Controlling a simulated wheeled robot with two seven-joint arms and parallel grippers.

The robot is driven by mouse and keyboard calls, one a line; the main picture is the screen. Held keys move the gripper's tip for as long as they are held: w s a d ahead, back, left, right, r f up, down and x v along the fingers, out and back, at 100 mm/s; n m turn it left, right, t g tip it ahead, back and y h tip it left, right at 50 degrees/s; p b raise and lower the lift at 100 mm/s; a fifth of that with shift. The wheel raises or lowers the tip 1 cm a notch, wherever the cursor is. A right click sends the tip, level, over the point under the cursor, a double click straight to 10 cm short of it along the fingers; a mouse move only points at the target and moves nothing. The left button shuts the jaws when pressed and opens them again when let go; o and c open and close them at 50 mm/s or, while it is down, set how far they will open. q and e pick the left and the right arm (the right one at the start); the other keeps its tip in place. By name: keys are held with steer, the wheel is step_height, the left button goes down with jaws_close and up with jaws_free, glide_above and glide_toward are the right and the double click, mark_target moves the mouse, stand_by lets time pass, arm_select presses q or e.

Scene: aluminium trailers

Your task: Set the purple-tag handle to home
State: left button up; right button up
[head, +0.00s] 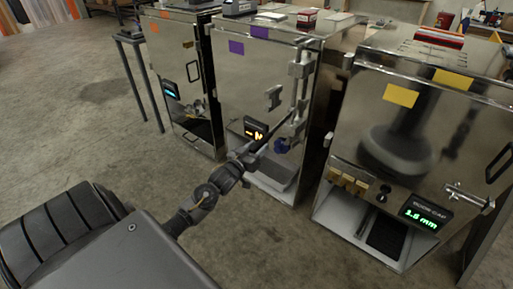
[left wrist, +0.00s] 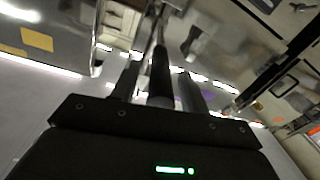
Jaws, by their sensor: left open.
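My left gripper (head: 262,140) is at the lower door, close to the handle's lower end. In the left wrist view my open left gripper (left wrist: 158,88) has a dark bar (left wrist: 160,72) between its fingers; contact cannot be told. My right gripper is out of view.
A lit display (head: 254,131) is partly hidden by my left arm. An orange-tag cabinet (head: 177,70) stands left and a yellow-tag cabinet (head: 430,130) right, its display (head: 424,217) reading 1.6 mm. A latch (head: 273,97) juts from the middle door. Floor (head: 90,130) at left is clear.

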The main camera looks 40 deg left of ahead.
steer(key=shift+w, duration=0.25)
arm_select(q)
jaws_close()
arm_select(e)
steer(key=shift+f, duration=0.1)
